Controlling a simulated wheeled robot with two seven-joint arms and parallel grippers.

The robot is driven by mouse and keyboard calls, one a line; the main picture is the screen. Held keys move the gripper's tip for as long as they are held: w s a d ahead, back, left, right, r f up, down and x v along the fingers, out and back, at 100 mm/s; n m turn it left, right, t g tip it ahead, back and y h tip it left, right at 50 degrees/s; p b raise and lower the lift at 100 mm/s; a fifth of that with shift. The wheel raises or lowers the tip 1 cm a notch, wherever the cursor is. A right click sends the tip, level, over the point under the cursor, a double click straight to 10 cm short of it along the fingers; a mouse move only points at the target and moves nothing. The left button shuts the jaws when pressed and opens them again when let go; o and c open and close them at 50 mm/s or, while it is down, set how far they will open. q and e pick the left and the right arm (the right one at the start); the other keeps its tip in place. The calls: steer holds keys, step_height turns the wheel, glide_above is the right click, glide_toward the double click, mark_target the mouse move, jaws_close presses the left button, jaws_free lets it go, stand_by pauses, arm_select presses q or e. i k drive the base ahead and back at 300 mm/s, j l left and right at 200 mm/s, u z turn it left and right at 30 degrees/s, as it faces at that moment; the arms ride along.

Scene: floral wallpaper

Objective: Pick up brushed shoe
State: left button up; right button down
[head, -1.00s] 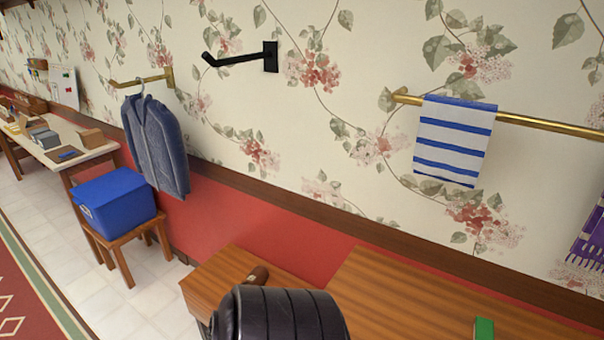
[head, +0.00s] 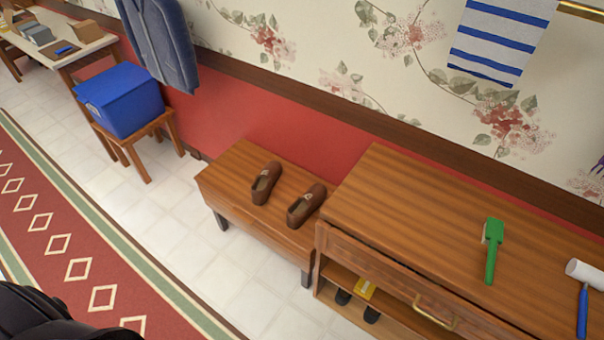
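Two brown shoes stand side by side on a low wooden bench (head: 238,178). The left shoe (head: 266,183) is nearer the bench's middle, and the right shoe (head: 306,206) is nearer the cabinet. Each has a small pale mark on its top. I cannot tell from their look which one has been brushed. A green brush (head: 492,250) lies on the wooden cabinet (head: 410,213) to the right. Neither of my grippers shows; only a black part of my own body is at the lower left corner.
Dark shoes and a yellow item (head: 365,288) are in the cabinet's open shelf. A lint roller (head: 582,300) lies on the cabinet's right. A blue bin (head: 122,100) sits on a stool (head: 150,138). The tiled floor before the bench is clear, with a red rug (head: 75,240) beyond it.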

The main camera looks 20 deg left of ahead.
mark_target(297, 214)
steer(key=u, duration=0.5)
steer(key=i+j+z, duration=0.1)
steer(key=j, duration=0.25)
steer(key=i+j+z, duration=0.1)
steer(key=i+j, duration=0.2)
steer(key=i+j+z, duration=0.1)
steer(key=j, duration=0.35)
steer(key=i, duration=0.05)
